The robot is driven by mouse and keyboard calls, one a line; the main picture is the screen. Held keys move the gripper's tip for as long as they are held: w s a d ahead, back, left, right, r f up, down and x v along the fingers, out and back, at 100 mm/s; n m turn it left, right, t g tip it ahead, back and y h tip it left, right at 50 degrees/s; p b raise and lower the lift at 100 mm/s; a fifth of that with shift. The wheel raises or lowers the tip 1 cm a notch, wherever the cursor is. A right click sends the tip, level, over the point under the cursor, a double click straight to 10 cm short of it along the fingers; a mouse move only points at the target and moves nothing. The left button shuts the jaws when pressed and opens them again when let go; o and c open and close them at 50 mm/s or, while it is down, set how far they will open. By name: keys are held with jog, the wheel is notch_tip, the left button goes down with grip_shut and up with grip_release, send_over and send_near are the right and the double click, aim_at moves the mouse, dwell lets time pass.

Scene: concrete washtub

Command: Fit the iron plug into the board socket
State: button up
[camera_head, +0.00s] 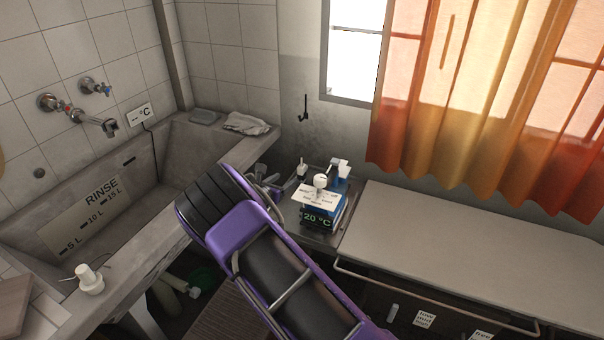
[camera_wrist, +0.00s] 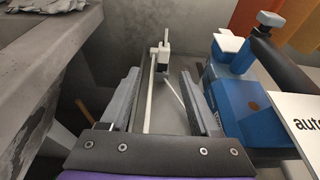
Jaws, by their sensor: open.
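A small white block with a dark top (camera_wrist: 163,46) stands ahead, between my fingers, in the wrist view; it may be the iron plug. A likely match is the small pale piece (camera_head: 302,170) on the metal side table in the head view. My gripper (camera_wrist: 160,92) is open, with grey fingers on both sides and no object clearly gripped. A thin white strip and a thin pale line run between the fingers toward the block. In the head view my gripper (camera_head: 266,184) is at the table's left edge, partly hidden by my purple arm. I cannot identify the board socket.
A blue device (camera_wrist: 240,92) with a white card stands close right of my fingers. Its display (camera_head: 317,218) reads 20 °C. The concrete washtub (camera_head: 150,262) is left; a white fitting (camera_head: 90,280) sits on its rim. A long counter (camera_head: 470,255) is right, mostly bare.

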aim_at(300, 170)
jog(key=x, duration=0.7)
jog(key=shift+b, duration=0.35)
jog(key=w+d, duration=0.2)
jog(key=w, duration=0.1)
jog(key=shift+w+d+f, duration=0.1)
jog(key=shift+d+f, duration=0.1)
jog(key=shift+f, duration=0.2)
jog(key=shift+b+x, duration=0.4)
jog(key=shift+x, duration=0.35)
jog(key=shift+r, duration=0.1)
grip_shut()
